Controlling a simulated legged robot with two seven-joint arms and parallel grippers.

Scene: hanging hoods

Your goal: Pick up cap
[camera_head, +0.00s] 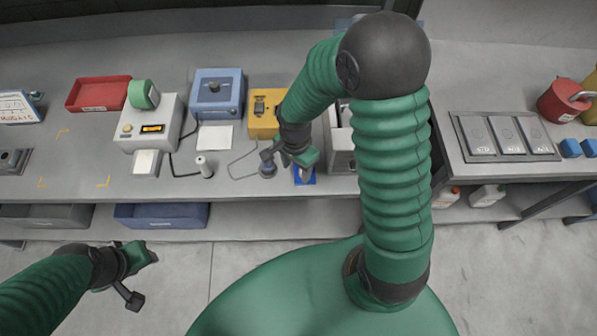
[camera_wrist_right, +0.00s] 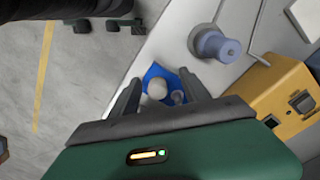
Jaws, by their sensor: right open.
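A blue pad (camera_wrist_right: 157,73) lies on the bench in the right wrist view. A pale rounded piece (camera_wrist_right: 157,88) and a smaller grey-purple piece (camera_wrist_right: 180,97) are on it; I cannot tell which is the cap. My right gripper (camera_wrist_right: 158,88) is open, its two dark fingers on either side of the pad, and it grips nothing. In the head view the right gripper (camera_head: 289,158) is over the bench beside the blue pad (camera_head: 305,180), partly hiding it. My left gripper (camera_head: 141,275) is at the lower left, over the floor in front of the bench, empty with its fingers apart.
A grey-blue cylindrical piece (camera_wrist_right: 215,45) stands close to the right gripper. A yellow box (camera_head: 264,122), a blue device (camera_head: 217,92), a white instrument (camera_head: 150,125) and a red tray (camera_head: 97,92) are on the bench. A grey bin (camera_head: 340,150) is just right of the pad.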

